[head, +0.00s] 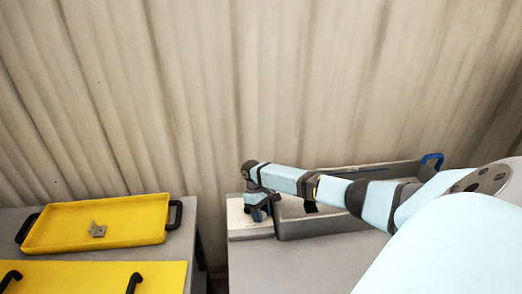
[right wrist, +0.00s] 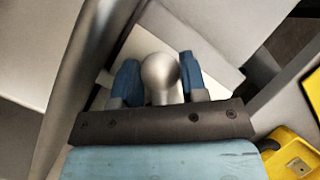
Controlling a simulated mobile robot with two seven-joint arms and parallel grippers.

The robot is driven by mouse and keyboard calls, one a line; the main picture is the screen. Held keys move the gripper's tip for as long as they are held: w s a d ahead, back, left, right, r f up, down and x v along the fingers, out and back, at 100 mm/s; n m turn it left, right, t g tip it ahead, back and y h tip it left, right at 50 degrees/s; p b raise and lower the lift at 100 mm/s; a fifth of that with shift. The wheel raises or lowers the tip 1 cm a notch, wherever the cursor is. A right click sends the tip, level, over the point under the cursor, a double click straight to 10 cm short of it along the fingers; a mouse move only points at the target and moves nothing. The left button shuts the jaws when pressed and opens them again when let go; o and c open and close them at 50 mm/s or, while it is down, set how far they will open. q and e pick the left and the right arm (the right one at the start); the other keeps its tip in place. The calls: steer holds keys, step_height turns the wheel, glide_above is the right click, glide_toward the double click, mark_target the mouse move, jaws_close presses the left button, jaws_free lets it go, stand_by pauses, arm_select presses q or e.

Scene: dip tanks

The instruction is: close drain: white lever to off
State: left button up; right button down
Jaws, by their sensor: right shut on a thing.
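My right gripper (head: 258,210) is at the left end of a grey tank (head: 345,222), over a white panel (head: 236,222). In the right wrist view its two blue fingers (right wrist: 160,82) stand on both sides of a pale grey, round-ended piece (right wrist: 160,72), which I take for the white lever. The gripper is shut on it. The lever's base and any off mark are hidden. In the head view the gripper and arm cover the lever. My left gripper is not in view.
A yellow tray (head: 75,238) with black handles holds a small metal bracket (head: 97,230) at the left. A second yellow tray or lid (head: 85,279) is in front. A blue handle (head: 432,157) is on the tank's far right end. A gap separates the two tables.

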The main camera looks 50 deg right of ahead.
steer(key=c, duration=0.7)
jaws_free()
steer(key=shift+b+v, duration=0.95)
steer(key=shift+v, duration=6)
steer(key=shift+a, duration=0.1)
